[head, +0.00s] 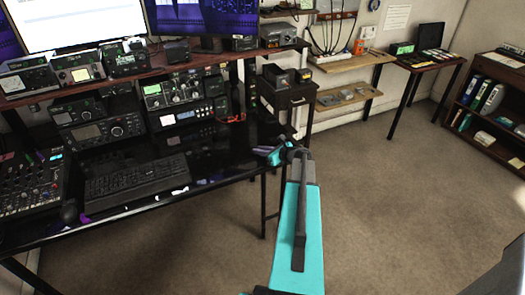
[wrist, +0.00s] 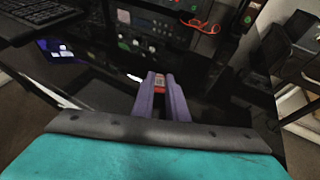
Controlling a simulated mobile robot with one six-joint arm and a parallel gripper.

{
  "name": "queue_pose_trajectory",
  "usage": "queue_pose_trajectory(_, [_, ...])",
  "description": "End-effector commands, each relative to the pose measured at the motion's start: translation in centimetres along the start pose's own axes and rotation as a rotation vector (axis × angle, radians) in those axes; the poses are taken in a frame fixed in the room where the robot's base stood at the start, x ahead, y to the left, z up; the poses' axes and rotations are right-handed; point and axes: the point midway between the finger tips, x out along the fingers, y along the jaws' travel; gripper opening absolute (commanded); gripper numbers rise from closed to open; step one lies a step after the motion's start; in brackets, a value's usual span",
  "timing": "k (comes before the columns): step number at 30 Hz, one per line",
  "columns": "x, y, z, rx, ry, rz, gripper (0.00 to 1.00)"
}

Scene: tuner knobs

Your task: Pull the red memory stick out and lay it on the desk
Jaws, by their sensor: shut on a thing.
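My gripper (head: 272,153) is over the right end of the black desk (head: 222,160) in the head view. In the wrist view its two purple fingers (wrist: 159,80) are close together, with the red memory stick (wrist: 159,84) between their tips. Only a small part of the stick shows; the fingers cover the rest. The stick appears apart from the radio fronts behind it, over the dark, glossy desk (wrist: 100,95). Its height above the surface is hard to tell. The stick cannot be made out in the head view.
A keyboard (head: 137,180) and a mixer (head: 32,187) lie on the desk to the left. Stacked radios (head: 185,90) stand behind. A red cable (head: 234,118) hangs by the lower radio. The desk between keyboard and gripper looks mostly free. A small dark cabinet (head: 287,97) stands beyond.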

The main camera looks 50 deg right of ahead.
Motion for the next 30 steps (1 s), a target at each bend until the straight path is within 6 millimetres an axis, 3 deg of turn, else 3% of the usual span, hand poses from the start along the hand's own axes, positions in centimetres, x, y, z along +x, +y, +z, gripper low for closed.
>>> queue_pose_trajectory(30, [0.5, 0.1, -1.4, 0.002, 0.007, 0.001, 0.00])
